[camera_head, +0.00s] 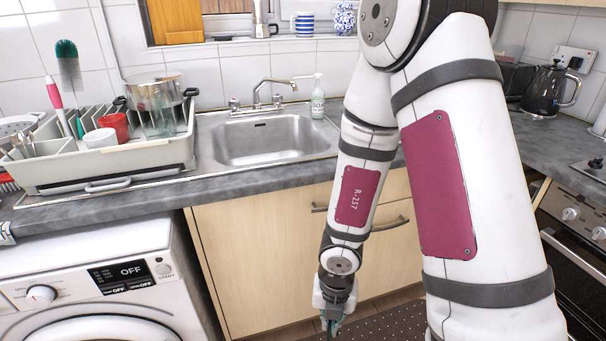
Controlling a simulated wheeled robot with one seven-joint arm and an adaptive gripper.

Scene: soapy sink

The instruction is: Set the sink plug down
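My gripper (333,328) hangs low in front of the sink cabinet, at the bottom edge of the view and well below the counter. Its fingertips are small and partly cut off, so I cannot tell whether it is open or shut or holds anything. I cannot make out a sink plug anywhere. The steel sink basin (265,142) is in the counter behind my arm, with a mixer tap (270,95) at its back. No water or foam is clearly visible in it.
A dish rack (120,160) with a glass pot (156,105), a red cup (115,125) and brushes stands left of the sink. A soap bottle (318,98) is at the sink's back right. A kettle (548,90) stands far right. A washing machine (110,265) is below left.

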